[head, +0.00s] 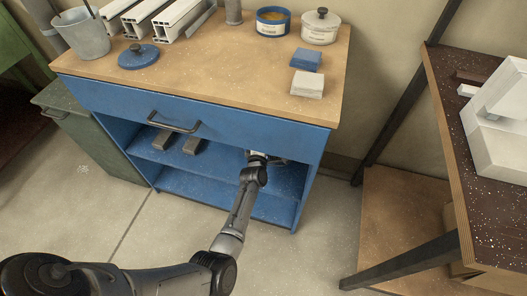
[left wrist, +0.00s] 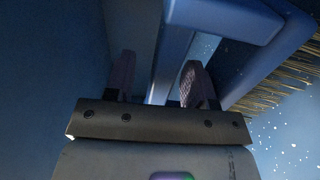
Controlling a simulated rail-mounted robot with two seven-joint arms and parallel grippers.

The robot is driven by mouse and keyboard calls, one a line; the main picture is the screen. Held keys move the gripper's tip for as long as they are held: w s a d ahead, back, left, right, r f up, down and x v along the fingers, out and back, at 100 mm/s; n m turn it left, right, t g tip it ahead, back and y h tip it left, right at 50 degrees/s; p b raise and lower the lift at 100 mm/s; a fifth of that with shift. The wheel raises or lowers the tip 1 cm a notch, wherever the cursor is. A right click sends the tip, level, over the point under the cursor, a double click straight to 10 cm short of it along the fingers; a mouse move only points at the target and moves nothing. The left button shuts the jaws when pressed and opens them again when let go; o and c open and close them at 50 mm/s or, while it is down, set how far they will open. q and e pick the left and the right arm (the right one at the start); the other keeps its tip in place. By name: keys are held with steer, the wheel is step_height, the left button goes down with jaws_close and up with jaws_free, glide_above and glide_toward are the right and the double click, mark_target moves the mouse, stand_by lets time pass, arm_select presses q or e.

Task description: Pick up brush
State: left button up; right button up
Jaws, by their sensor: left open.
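The brush (left wrist: 272,48) is blue with straw-coloured bristles along its right side in the left wrist view. It lies just beyond my left gripper (left wrist: 158,72). The gripper is open, its two dark fingers spread. A narrow blue bar, seemingly part of the brush, shows in the gap between the fingers; whether either finger touches it I cannot tell. In the head view my left arm reaches into the open shelf space of the blue cabinet (head: 100,98), and the gripper is largely hidden there under the drawer. The brush cannot be made out clearly in that view. My right gripper is not in view.
Two dark grey blocks (head: 194,146) lie on the shelf left of my arm. The drawer with its handle (head: 174,127) hangs above the opening. The wooden top holds a bucket (head: 82,35), white profiles, tins and small boxes. A speckled table (head: 500,215) stands at right.

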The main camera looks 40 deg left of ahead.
arm_select(q)
jaws_close()
stand_by(0.5)
